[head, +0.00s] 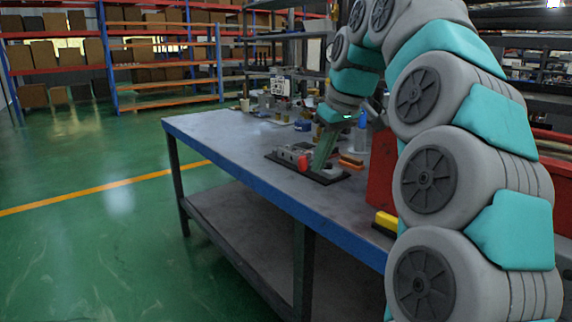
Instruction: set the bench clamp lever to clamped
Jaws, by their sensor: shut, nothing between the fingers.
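The bench clamp (293,154) is a small grey metal device on a dark base plate (334,179) on the workbench. A red part (303,162) shows at its near right side. My gripper (319,160) comes down from the upper right, just right of the red part. Its narrow green end looks shut, with nothing seen in it. I cannot tell whether it touches the clamp. The lever cannot be made out clearly; my gripper may cover it, and its position cannot be read.
The grey workbench (215,135) has a blue front edge. Orange blocks (350,160), a clear bottle (361,132) and small items stand beyond the clamp. A red box (381,170) and a yellow item (387,222) are to the right. The bench's left part is clear.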

